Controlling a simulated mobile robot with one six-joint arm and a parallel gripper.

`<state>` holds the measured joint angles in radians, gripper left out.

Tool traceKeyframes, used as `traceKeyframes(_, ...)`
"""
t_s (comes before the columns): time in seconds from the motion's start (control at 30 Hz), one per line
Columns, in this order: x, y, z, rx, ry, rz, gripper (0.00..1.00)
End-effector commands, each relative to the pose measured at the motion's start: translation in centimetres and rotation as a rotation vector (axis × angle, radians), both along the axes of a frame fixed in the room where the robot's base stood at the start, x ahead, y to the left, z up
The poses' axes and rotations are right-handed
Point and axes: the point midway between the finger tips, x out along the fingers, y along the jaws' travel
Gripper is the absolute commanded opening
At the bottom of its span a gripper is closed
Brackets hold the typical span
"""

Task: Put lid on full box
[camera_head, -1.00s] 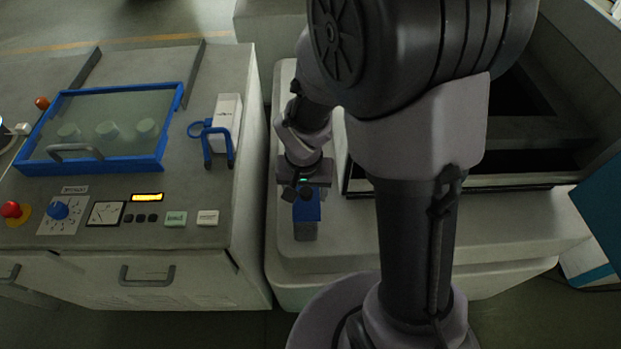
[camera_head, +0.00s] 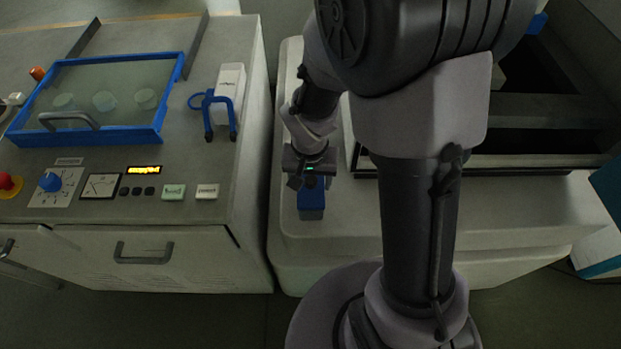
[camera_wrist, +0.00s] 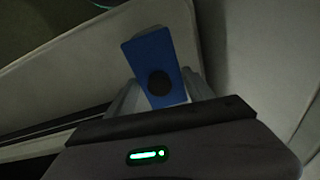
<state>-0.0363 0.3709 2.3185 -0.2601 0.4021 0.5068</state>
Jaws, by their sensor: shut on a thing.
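The blue lid (camera_head: 312,206) is a small block-like cover with a dark round knob. In the head view it is directly below my gripper (camera_head: 311,184), over the white machine top. In the wrist view the lid (camera_wrist: 153,55) lies between the pale fingers of my gripper (camera_wrist: 160,92), with its knob facing the camera. My gripper is shut on the lid. No grey box wall shows below the lid now, and I cannot tell whether the lid sits fully down on the box.
A white machine top (camera_head: 345,235) surrounds the lid, with a dark open tank (camera_head: 520,150) to the right. A grey cabinet (camera_head: 190,215) stands left across a narrow gap. It carries a blue-framed glass cover (camera_head: 110,95), a white carton (camera_head: 229,88) and controls.

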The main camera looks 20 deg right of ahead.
Motion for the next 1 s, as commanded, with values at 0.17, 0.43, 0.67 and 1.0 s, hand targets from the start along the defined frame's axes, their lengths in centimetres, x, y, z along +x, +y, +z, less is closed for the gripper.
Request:
traceKeyframes(0.17, 0.0, -0.01, -0.09, 0.0, 0.0, 0.0, 0.21)
traceKeyframes(0.43, -0.01, -0.01, -0.36, 0.0, 0.0, 0.0, 0.21)
traceKeyframes(0.67, -0.01, -0.01, -0.95, 0.0, 0.0, 0.0, 0.2)
traceKeyframes(1.0, -0.01, 0.0, -0.99, 0.0, 0.0, 0.0, 0.71)
